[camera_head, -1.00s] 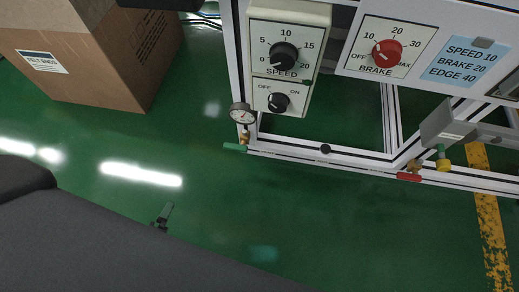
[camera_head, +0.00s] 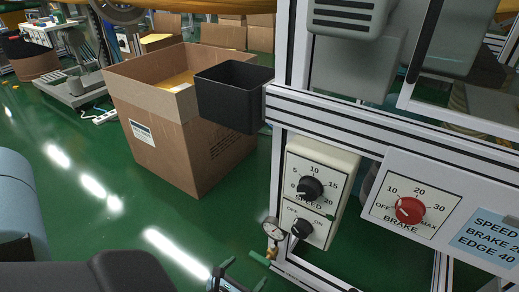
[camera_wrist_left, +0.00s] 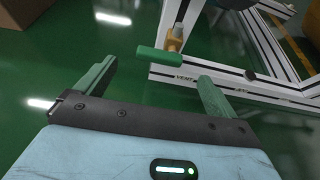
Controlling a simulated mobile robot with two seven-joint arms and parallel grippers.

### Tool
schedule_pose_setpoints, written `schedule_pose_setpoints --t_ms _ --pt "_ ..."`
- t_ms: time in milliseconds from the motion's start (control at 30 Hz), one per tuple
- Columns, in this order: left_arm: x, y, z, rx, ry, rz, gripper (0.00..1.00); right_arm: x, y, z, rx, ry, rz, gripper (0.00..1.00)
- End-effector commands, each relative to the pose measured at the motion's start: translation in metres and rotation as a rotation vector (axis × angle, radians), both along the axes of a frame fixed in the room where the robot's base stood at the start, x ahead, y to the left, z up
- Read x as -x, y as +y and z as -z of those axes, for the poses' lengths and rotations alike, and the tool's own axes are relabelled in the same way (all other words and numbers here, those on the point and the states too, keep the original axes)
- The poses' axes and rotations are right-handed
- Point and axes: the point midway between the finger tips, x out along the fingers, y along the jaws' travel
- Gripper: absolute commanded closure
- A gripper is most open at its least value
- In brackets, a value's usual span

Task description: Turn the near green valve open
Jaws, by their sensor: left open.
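The near green valve has a green bar handle (camera_head: 260,258) on a brass body, at the lower corner of the machine frame below a round gauge (camera_head: 274,228). In the left wrist view the green handle (camera_wrist_left: 160,58) lies crosswise, beyond my fingertips and roughly in line with the gap between them. A label reading VENT is on the rail beside it. My left gripper (camera_wrist_left: 158,72) is open with nothing between its fingers. In the head view the left gripper (camera_head: 241,276) is at the bottom edge, just below and left of the handle, partly cut off.
The white frame's lower rail (camera_wrist_left: 225,82) runs right from the valve. A control panel (camera_head: 318,195) with speed knob and switch is above it, and a brake panel (camera_head: 405,205) is to the right. A cardboard box (camera_head: 165,140) stands behind left. Green floor is clear at left.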

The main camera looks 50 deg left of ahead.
Motion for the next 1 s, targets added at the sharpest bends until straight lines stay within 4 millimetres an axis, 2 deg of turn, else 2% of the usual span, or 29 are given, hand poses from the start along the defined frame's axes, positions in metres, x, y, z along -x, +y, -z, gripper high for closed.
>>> schedule_pose_setpoints --t_ms 400,600,867,1000 --pt "-0.053 0.012 0.023 0.003 -0.002 0.000 0.05 0.004 0.000 0.020 0.000 0.016 0.000 0.62" --pt "-0.064 0.015 0.027 0.002 -0.002 -0.001 0.05 0.006 0.000 0.023 0.001 0.022 0.000 0.62" --pt "-0.064 0.015 0.027 0.003 -0.002 0.000 0.05 0.006 0.000 0.023 0.001 0.021 0.000 0.62" --pt "-0.064 0.015 0.027 0.003 -0.002 0.000 0.22 0.005 0.000 0.022 0.001 0.019 0.000 0.62"
